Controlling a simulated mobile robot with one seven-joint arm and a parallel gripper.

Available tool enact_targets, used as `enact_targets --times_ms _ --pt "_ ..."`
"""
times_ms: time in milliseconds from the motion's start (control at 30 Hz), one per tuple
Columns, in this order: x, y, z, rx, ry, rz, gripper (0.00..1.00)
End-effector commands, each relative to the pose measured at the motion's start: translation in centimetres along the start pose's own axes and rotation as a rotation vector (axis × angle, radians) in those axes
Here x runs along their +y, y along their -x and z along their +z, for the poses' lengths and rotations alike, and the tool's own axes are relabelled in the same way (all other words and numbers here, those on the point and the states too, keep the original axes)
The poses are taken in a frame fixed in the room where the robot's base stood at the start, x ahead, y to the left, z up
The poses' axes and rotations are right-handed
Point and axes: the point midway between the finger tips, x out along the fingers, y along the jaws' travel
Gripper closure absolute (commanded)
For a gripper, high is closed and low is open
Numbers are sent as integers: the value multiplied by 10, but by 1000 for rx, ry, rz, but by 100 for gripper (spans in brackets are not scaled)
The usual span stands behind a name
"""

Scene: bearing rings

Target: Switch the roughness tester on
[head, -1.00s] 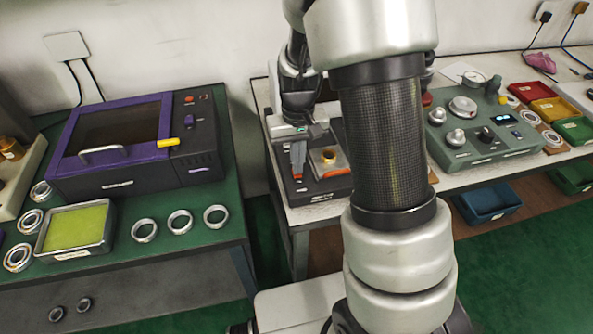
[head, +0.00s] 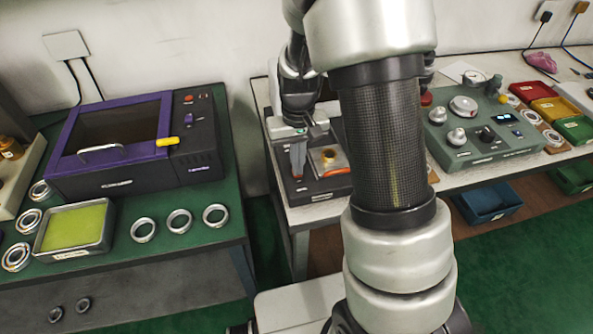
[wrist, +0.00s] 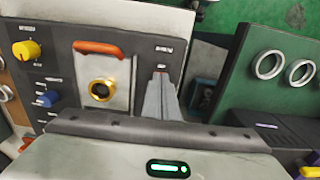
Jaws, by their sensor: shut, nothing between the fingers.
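A dark device (head: 318,193) stands at the left end of the light bench. On its top are a pale plate with an orange handle (wrist: 98,48) and a brass ring (wrist: 101,90), plus a yellow knob (wrist: 27,50) and a blue knob (wrist: 47,98). Its labels are too small to read, so I cannot confirm that it is the roughness tester. My gripper (head: 297,174) is shut and empty, pointing down at the device's top beside the plate. In the wrist view its fingertips (wrist: 160,76) are close to a small red spot by a label; contact cannot be told.
A grey-green device (head: 485,140) with knobs and a small display stands farther right on the bench. Left, a purple-framed machine (head: 125,150), a yellow-green tray (head: 75,228) and several metal rings are on the green table. A gap separates the two tables.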

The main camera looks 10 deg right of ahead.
Motion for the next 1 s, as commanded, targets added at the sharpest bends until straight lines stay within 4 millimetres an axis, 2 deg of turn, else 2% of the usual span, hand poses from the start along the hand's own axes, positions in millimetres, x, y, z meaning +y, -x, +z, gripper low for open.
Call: enact_targets --times_ms 567,1000 --pt "0 -6 0 0 0 0 100" --pt "0 26 0 1 1 0 100"
